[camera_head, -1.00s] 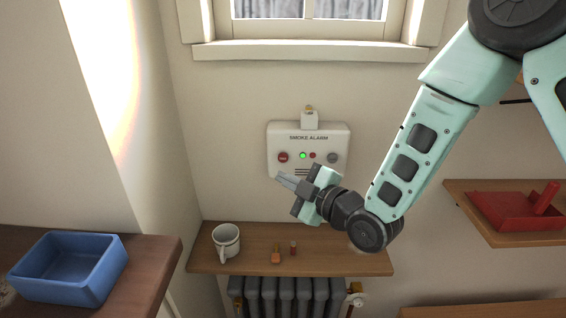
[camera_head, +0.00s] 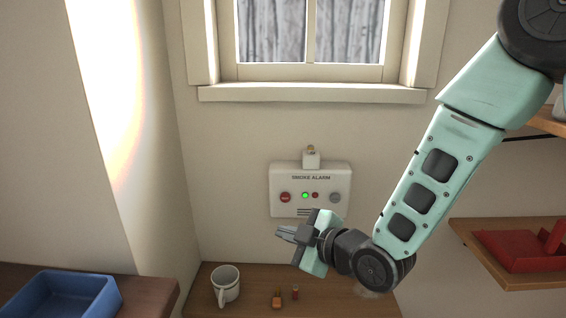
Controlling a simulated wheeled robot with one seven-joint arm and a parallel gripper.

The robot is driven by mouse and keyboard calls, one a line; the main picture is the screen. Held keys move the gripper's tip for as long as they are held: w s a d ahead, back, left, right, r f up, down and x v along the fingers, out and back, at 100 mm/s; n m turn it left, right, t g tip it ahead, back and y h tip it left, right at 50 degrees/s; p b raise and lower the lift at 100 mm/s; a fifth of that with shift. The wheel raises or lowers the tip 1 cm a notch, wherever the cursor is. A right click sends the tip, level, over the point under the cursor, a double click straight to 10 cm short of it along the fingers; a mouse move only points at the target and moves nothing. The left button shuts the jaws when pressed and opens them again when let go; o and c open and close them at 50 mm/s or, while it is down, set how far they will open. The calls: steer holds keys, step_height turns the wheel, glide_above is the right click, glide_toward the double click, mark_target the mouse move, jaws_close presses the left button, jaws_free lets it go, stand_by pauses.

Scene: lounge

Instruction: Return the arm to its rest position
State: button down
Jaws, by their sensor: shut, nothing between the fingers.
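My gripper (camera_head: 284,233) is in the middle of the view, below the smoke alarm and in front of the wall. Its fingers are shut with nothing between them and point left. My arm (camera_head: 440,165) reaches down to it from the upper right. The smoke alarm (camera_head: 288,190) is a white box on the wall with a lit green light, a red button on the left and a grey one on the right. The gripper overlaps its lower edge in the picture.
A blue bin (camera_head: 62,296) stands on a wooden surface at left. A shelf (camera_head: 520,280) at right holds a red object (camera_head: 508,249). A window is above.

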steer(key=s+d+m+g+h+b, duration=0.1)
steer(key=s+d+m+g+h, duration=0.2)
steer(key=s, duration=0.6)
steer(key=s+d+f+m+g+h+b, duration=0.1)
steer(key=s+d+m+g+h, duration=0.2)
steer(key=s+d, duration=0.2)
steer(key=s+d+m+g+h+b, duration=0.1)
steer(key=s+d+m+g+h, duration=0.2)
steer(key=s, duration=0.9)
steer(key=shift+s+d+f+m+g+h+b, duration=0.35)
steer(key=shift+d+g, duration=0.25)
steer(key=shift+d, duration=0.4)
